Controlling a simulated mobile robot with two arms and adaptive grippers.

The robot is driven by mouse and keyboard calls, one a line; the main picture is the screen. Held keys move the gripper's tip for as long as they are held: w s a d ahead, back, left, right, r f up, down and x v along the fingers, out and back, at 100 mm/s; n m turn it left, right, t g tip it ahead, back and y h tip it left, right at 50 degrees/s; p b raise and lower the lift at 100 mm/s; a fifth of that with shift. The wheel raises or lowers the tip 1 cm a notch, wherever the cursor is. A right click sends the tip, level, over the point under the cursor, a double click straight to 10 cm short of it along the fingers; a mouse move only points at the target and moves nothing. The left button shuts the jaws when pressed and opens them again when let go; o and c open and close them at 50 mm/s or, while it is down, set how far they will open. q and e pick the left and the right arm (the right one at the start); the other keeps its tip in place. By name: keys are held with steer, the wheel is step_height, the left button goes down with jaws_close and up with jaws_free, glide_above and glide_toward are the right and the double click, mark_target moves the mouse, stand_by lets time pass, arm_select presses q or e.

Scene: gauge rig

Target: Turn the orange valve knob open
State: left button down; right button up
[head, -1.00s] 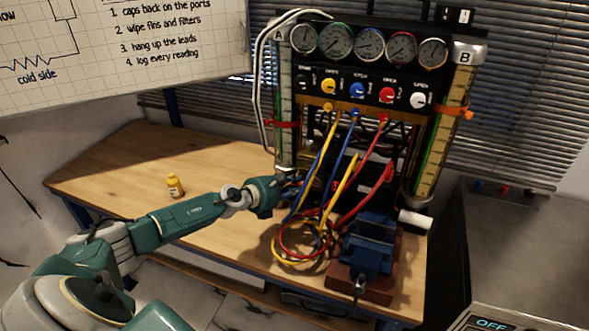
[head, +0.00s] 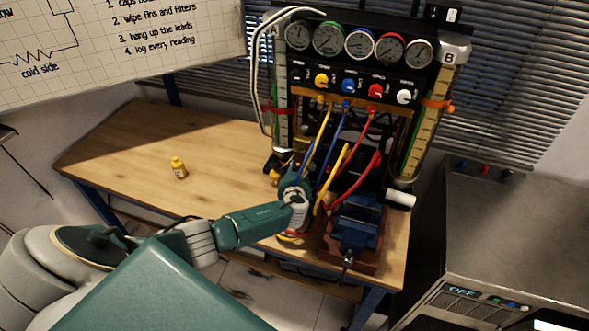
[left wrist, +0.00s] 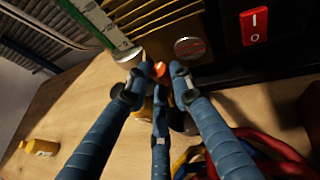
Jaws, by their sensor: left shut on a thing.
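The orange valve knob (left wrist: 159,69) shows in the left wrist view as a small orange piece between the fingertips of my left gripper (left wrist: 158,74). The blue-grey fingers are closed around it and cover most of it, so how far it is turned cannot be told. In the head view my left arm reaches to the lower left of the gauge rig (head: 365,72), and its wrist hides the knob and most of the fingers. My right gripper is in neither view.
Yellow, blue and red hoses (head: 345,150) hang in front of the rig. A blue vise (head: 357,222) stands right of my wrist. A red switch (left wrist: 254,26) is near the gripper.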

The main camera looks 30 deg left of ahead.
arm_select(q)
steer(key=shift+w+d+r+n+y, duration=0.25)
steer(key=shift+w+r+n+y, duration=0.15)
steer(key=shift+n+y, duration=0.1)
steer(key=c, duration=1.6)
jaws_free()
steer(key=shift+f, duration=0.1)
steer(key=shift+s+f, duration=0.1)
steer(key=shift+f, duration=0.1)
